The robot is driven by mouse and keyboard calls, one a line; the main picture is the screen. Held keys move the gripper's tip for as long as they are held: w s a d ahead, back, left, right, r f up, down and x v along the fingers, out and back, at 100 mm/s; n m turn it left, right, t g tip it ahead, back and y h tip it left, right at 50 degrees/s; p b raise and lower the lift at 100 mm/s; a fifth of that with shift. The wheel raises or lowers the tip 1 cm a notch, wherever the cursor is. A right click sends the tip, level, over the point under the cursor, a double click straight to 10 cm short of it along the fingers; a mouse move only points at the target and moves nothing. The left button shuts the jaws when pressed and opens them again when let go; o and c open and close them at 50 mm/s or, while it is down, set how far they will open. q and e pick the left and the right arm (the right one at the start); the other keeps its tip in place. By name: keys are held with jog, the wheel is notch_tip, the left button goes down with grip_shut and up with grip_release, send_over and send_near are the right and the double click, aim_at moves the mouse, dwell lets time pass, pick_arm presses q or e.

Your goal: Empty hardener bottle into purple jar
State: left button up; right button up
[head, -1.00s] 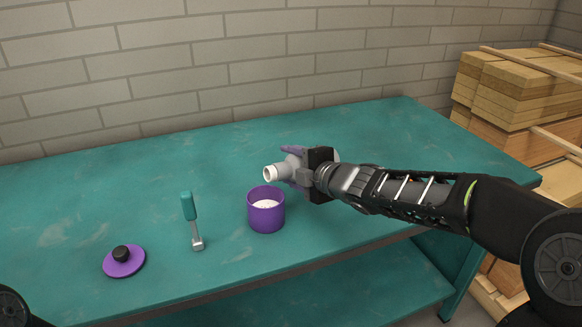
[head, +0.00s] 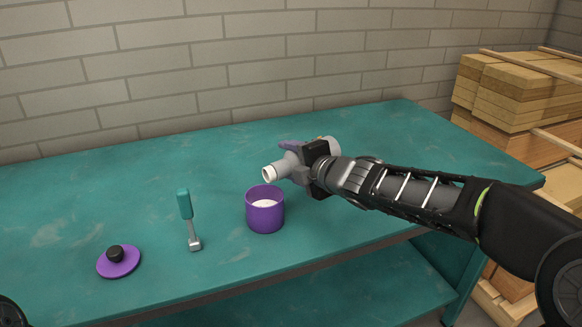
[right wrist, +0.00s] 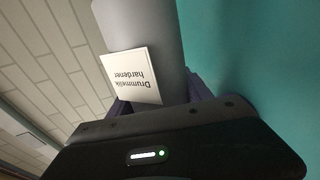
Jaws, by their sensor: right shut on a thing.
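The purple jar (head: 265,216) stands open and upright on the teal table, with white material inside. My right gripper (head: 304,160) is shut on the grey hardener bottle (head: 284,168), which lies tilted on its side. Its open white-rimmed mouth points left, just above and behind the jar's rim. In the right wrist view the bottle (right wrist: 150,25) fills the grip and carries a white label reading "Drummelik hardener". No stream from the mouth is visible. My left gripper is not in view; only a dark bit of my left arm shows at the lower left corner.
A purple lid (head: 119,262) with a black knob lies on the teal table (head: 335,250) at the left. Stacked wooden boards (head: 520,95) are at the right, beyond the table. A brick wall is behind.

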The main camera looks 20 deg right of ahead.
jog(key=shift+r, duration=0.1)
dwell(0.6)
jog(key=shift+r+n+b, duration=0.15)
jog(key=shift+n+b, duration=0.35)
jog(key=shift+b, duration=0.4)
jog(key=shift+r, duration=0.1)
jog(key=shift+h, duration=0.3)
dwell(2.0)
jog(key=shift+r+n+b, duration=0.1)
jog(key=shift+n+b, duration=0.2)
jog(key=shift+b, duration=0.2)
jog(key=shift+r, duration=0.1)
